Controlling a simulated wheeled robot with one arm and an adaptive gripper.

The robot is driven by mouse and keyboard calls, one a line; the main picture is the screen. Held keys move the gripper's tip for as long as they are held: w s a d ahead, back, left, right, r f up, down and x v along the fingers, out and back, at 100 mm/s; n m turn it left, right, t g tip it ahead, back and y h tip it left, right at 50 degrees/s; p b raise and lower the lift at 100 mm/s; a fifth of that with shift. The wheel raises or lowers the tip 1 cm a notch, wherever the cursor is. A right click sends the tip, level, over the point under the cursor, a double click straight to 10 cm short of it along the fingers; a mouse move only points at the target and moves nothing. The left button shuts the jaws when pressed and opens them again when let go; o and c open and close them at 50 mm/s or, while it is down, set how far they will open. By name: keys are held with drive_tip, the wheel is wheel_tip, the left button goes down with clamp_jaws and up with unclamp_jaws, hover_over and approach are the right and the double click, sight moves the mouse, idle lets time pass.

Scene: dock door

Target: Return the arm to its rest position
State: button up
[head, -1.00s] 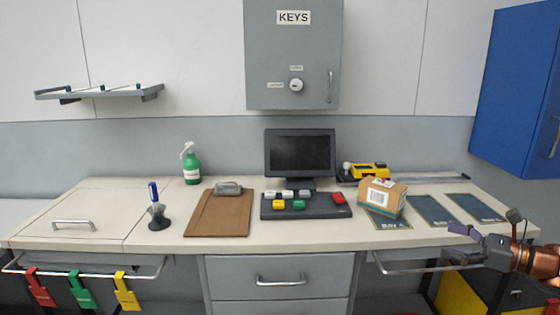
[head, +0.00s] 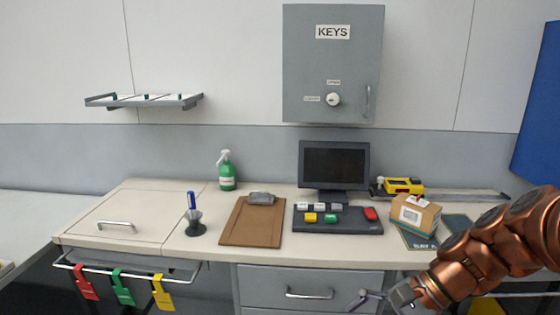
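My arm comes in from the right edge, copper-coloured, across the front right of the desk. My gripper (head: 366,300) is at the bottom of the view, in front of the drawer unit and right of the drawer handle. Its fingers are small, seen from the side and partly cut off by the bottom edge, so I cannot tell whether they are apart. I see nothing held in it.
The desk holds a cardboard box (head: 415,214), button panel (head: 345,225), monitor (head: 334,166), clipboard (head: 250,230), pen holder (head: 195,228) and spray bottle (head: 226,172). A rail with coloured tags (head: 122,287) juts out front left. A KEYS cabinet (head: 333,80) hangs above.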

drive_tip(key=s+d+n+g+h+p, duration=0.1)
drive_tip(key=s+n+h+p, duration=0.3)
drive_tip(key=s+n+h, duration=0.5)
drive_tip(key=s+d+n, duration=0.1)
drive_tip(key=s+n, duration=0.1)
drive_tip(key=s, duration=0.5)
drive_tip(key=shift+s+d+f+n, duration=0.4)
drive_tip(key=shift+c, duration=0.2)
idle(0.5)
